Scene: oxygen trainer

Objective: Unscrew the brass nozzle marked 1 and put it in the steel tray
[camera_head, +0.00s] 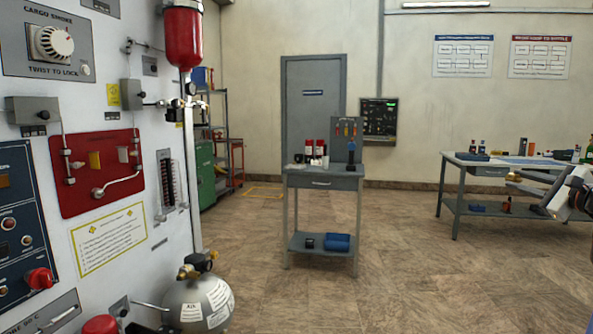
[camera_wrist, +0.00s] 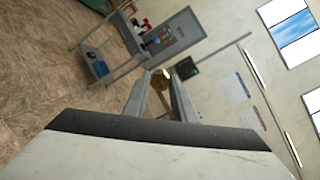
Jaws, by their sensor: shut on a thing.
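My gripper (camera_head: 513,183) is at the right edge of the head view, its fingers pointing left in front of the right workbench. In the wrist view my gripper (camera_wrist: 160,84) is shut on a small brass-coloured piece, the brass nozzle (camera_wrist: 160,76), between its fingertips. The nozzle is blurred and partly hidden by the fingers, and no number can be read on it. It is held in the air, with floor and wall behind it. I cannot make out the nozzle in the head view. I cannot pick out the steel tray in either view.
A small grey table (camera_head: 322,182) with bottles and a tool panel stands mid-room. The right workbench (camera_head: 480,165) carries bottles and small items. A white panel (camera_head: 110,140) and a grey gas cylinder (camera_head: 198,303) stand at left. The floor between is clear.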

